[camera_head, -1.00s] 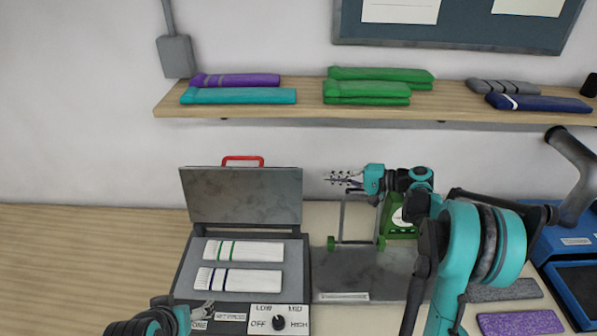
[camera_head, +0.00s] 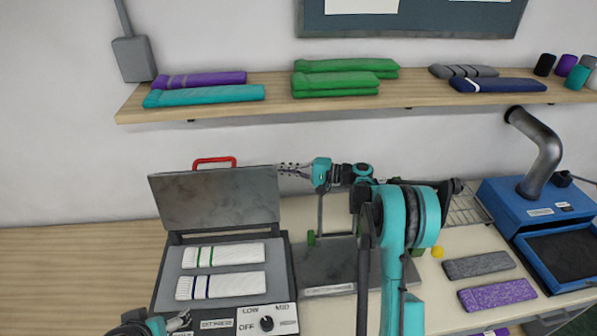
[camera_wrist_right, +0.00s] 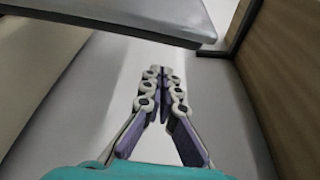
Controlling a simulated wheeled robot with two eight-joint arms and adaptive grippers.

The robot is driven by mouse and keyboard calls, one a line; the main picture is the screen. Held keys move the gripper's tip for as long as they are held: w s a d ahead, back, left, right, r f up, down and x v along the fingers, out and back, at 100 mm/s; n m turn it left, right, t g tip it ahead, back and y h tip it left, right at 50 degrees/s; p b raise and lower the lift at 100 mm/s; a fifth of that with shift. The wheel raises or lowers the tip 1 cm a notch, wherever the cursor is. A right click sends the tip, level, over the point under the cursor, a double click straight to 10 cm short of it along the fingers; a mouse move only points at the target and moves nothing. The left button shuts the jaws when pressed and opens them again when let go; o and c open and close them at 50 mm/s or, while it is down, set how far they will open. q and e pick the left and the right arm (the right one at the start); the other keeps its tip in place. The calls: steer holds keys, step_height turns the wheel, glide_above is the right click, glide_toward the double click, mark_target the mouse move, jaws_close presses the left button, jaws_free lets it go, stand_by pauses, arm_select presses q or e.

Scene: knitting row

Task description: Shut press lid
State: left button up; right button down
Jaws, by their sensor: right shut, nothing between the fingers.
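The press (camera_head: 285,262) stands on the bench at lower left in the head view. Its grey lid (camera_head: 215,200) is raised at the back, with a red handle (camera_head: 214,162) on its top edge. Two white folded knits, one with green stripes (camera_head: 223,255) and one with navy stripes (camera_head: 220,286), lie on the press bed. My right gripper (camera_head: 283,169) is shut and empty, near the lid's upper right corner. In the right wrist view its fingers (camera_wrist_right: 163,72) are together below a grey plate edge (camera_wrist_right: 130,22), probably the lid. My left gripper (camera_head: 180,320) is partly visible at the press's front left.
A wooden shelf (camera_head: 420,98) with folded knits runs above the bench. Right of the press is a grey stand (camera_head: 330,262), partly behind my right arm. A blue machine (camera_head: 500,205) stands at right, with grey (camera_head: 478,265) and purple (camera_head: 497,294) pieces before it.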

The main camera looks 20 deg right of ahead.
steer(key=s, duration=0.3)
steer(key=shift+s+a+r, duration=0.2)
steer(key=shift+s+r, duration=0.15)
steer(key=shift+s, duration=0.15)
